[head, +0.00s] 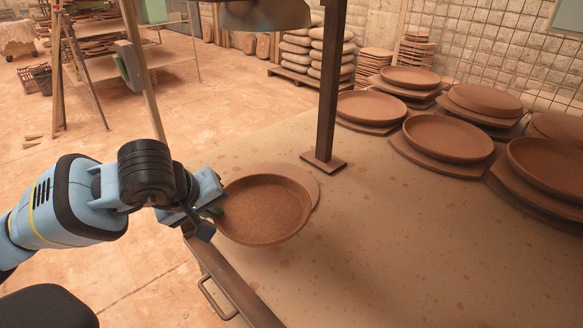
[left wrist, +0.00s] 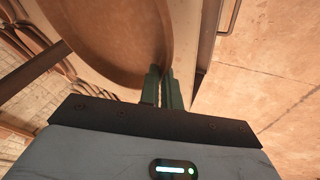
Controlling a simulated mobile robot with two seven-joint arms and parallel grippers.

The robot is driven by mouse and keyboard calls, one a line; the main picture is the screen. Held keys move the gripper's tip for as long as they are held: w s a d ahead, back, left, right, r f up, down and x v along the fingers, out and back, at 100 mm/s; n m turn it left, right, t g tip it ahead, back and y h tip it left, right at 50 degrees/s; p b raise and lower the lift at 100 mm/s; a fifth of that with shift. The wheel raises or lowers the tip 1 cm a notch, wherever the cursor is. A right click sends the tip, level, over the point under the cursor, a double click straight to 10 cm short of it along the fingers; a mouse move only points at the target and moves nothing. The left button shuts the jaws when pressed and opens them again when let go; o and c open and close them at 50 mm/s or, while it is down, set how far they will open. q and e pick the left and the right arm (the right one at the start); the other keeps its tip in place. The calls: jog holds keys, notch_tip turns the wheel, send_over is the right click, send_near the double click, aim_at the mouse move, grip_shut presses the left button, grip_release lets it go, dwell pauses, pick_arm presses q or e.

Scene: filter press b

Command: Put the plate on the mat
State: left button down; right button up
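A round reddish-brown clay plate (head: 263,208) with a raised rim is at the near left corner of the table. My left gripper (head: 212,207) is shut on its left rim. In the left wrist view the two fingers (left wrist: 162,88) pinch the edge of the plate (left wrist: 115,35). A flat round tan mat (head: 309,181) lies on the table, mostly hidden under the plate, showing behind and to its right. The plate sits off-centre towards the near left of it. I cannot tell whether they touch. My right gripper is not in view.
A dark metal post (head: 330,90) stands on the table just behind the mat. Several clay plates on boards (head: 447,137) fill the table's right and far side. A metal handle (head: 215,300) is on the table's near left edge. The table's front middle is clear.

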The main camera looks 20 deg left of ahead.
pick_arm(q)
jog(key=w+a, duration=0.2)
jog(key=w, duration=0.1)
jog(key=w+a, duration=0.1)
jog(key=w, duration=0.2)
jog(key=w+a+f+p, duration=0.1)
jog(key=w+a, duration=0.1)
jog(key=shift+w+a, duration=0.35)
jog(key=shift+w, duration=0.05)
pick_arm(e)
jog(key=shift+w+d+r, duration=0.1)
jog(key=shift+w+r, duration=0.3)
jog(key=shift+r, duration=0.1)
pick_arm(q)
jog(key=shift+w+a, duration=0.2)
jog(key=shift+w, duration=0.1)
jog(key=f, duration=0.3)
jog(key=shift+w+a+f, duration=0.15)
jog(key=shift+w+f, duration=0.05)
jog(key=shift+f, duration=0.15)
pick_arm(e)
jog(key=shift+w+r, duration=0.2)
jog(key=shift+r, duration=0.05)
pick_arm(q)
jog(key=shift+f, duration=0.1)
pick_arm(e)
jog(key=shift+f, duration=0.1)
